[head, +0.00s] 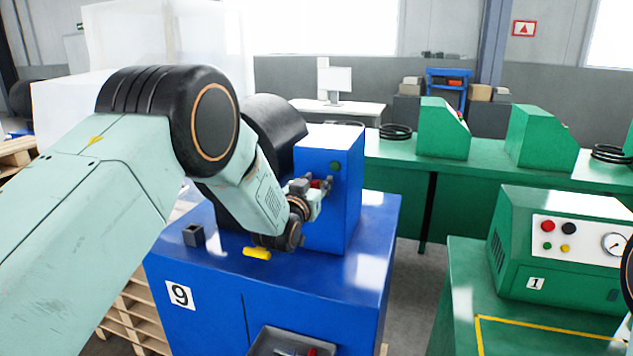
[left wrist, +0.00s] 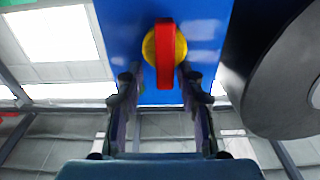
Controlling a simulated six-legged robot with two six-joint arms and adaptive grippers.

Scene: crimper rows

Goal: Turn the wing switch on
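The wing switch (left wrist: 165,50) is a red bar on a round yellow base, set on the blue face of the machine (left wrist: 118,25). In the left wrist view the bar stands upright in the picture. My left gripper (left wrist: 161,84) is open, its two dark fingers to the left and right of the bar's lower end, with gaps on both sides. In the head view my left gripper (head: 320,187) is at the front of the blue machine (head: 330,240), and a bit of red shows between its fingers. My right gripper is not in view.
A dark rounded part (left wrist: 280,70) stands close to the right of my fingers. A yellow handle (head: 257,253) and a small dark block (head: 194,235) are on the blue bench, marked 9. A green machine (head: 560,245) marked 1 stands to the right, across a gap.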

